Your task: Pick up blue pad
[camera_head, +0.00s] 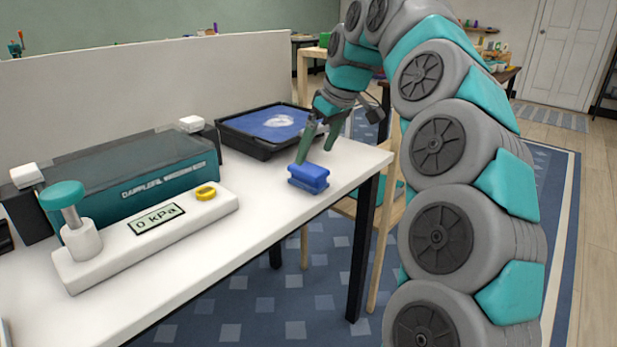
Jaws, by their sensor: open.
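The blue pad (308,178) is a small blue block with a grooved side. It sits on the white table near its right front edge. My gripper (313,155) is above the pad, pointing down, with its two greenish fingers apart and nothing held between them. The left fingertip is close to the top of the pad; I cannot tell whether it touches.
A black tray (254,146) with a blue inside stands behind the pad. A teal chamber (130,180) and a white gauge panel (98,265) reading 0 kPa are at left. A low partition (150,85) runs behind. The white tabletop (262,205) is clear left of the pad.

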